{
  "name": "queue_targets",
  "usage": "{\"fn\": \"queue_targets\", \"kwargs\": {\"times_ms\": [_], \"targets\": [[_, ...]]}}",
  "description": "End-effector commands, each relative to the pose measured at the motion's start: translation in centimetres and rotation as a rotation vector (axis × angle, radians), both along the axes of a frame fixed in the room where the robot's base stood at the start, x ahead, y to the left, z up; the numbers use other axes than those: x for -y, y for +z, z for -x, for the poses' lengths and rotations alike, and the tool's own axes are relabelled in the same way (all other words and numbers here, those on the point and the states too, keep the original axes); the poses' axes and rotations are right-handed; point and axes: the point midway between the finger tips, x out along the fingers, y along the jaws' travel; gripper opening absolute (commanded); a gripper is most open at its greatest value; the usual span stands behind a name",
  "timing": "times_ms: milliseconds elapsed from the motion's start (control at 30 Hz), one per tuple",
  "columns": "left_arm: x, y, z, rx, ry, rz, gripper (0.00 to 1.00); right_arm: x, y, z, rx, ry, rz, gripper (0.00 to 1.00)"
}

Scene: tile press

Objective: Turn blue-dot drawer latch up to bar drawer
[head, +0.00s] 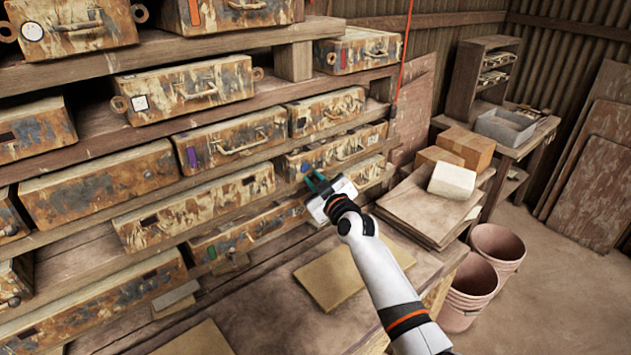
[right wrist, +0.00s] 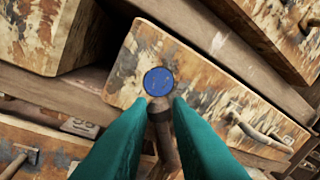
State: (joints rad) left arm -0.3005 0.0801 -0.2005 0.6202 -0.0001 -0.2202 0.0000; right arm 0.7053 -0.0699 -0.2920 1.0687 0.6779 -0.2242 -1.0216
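The blue dot (right wrist: 158,82) shows in the right wrist view near the left end of a rust-stained drawer (right wrist: 205,80). The drawer's handle (right wrist: 262,135) is farther right. A brown latch (right wrist: 163,135) starts just below the dot and points down in that picture. My right gripper (right wrist: 162,108) has its teal fingertips on either side of the latch, very close to it; whether they press on it cannot be told. In the head view my right gripper (head: 317,183) is at the rack front, by a drawer (head: 338,150) in the lower right part. My left gripper is out of view.
Wooden shelves (head: 95,142) hold several similar drawers around my gripper. A bench (head: 265,290) below carries a tan board (head: 330,275). To the right are a stack of boards (head: 425,212), a pale block (head: 452,181) and pink buckets (head: 497,248).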

Motion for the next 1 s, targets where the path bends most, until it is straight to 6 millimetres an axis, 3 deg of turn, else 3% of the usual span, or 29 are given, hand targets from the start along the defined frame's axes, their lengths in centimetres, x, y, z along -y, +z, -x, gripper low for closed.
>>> {"fn": "queue_targets", "kwargs": {"times_ms": [100, 467, 1000], "targets": [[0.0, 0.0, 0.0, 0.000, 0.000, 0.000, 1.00, 0.0, 0.0, 0.0, 0.000, 0.000, 0.000, 0.00], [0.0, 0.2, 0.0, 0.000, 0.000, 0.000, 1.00, 0.2, 0.3, -0.1, -0.030, -0.001, -0.042, 0.00], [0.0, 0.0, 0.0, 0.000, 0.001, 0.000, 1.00, 2.0, 1.3, -1.4, -0.261, -0.001, -0.361, 0.00]]}}
